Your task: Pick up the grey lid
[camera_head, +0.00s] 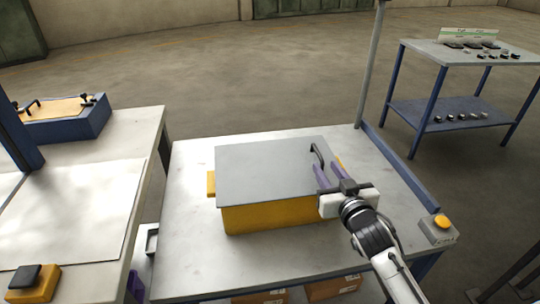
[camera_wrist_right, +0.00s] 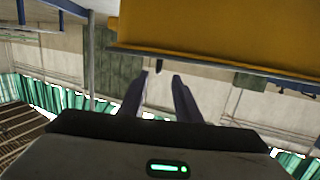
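The grey lid (camera_head: 265,170) lies flat on top of a yellow box (camera_head: 270,217) on the middle table. A dark handle (camera_head: 316,155) stands up at the lid's right end. My right gripper (camera_head: 326,174) is at the lid's right side, just nearer than the handle. Its two purple fingers are apart. In the right wrist view the fingers (camera_wrist_right: 161,78) show a gap between them, with a small dark piece at the tips; I cannot tell whether it is the handle. The yellow box (camera_wrist_right: 220,25) fills the top there. My left gripper is not in view.
The grey table (camera_head: 200,255) has free room around the box. A left table (camera_head: 75,200) holds a blue-and-yellow fixture (camera_head: 62,115). A shelf table (camera_head: 470,55) with small parts stands behind right.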

